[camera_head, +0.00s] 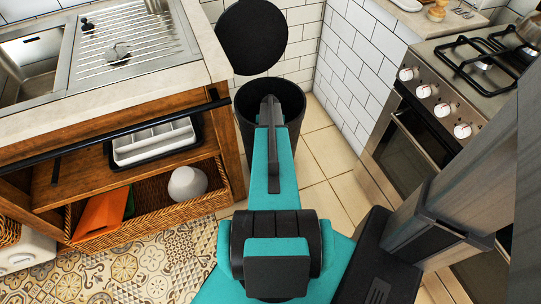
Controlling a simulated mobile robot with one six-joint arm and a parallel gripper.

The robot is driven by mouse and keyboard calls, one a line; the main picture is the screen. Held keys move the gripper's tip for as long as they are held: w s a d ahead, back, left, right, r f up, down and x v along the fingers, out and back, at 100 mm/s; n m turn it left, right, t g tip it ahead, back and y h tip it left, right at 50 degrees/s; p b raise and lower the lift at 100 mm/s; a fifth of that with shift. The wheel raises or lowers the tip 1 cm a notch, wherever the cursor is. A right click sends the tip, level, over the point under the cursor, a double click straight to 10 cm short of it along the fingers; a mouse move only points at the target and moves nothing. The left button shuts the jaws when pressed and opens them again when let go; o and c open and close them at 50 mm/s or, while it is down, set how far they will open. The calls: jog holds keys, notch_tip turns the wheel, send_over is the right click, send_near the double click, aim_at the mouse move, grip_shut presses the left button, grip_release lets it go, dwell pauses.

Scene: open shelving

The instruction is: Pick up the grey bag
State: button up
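I cannot make out a grey bag for certain in the head view. A pale grey-white rounded item (187,183) sits in the wicker shelf basket at the left; I cannot tell whether it is a bag or a bowl. My turquoise and black arm stands in the lower middle and reaches up the picture in front of the black bin. I cannot make out my gripper's fingers in this view.
A round black bin (243,118) with its lid (252,37) raised stands ahead. A wooden sink unit (213,128) is at the left, with a white cutlery tray (154,143) and orange board (102,212). An oven (407,148) is at the right. Tiled floor shows between.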

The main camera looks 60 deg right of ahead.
dwell(0.4)
grip_shut()
dwell(1.3)
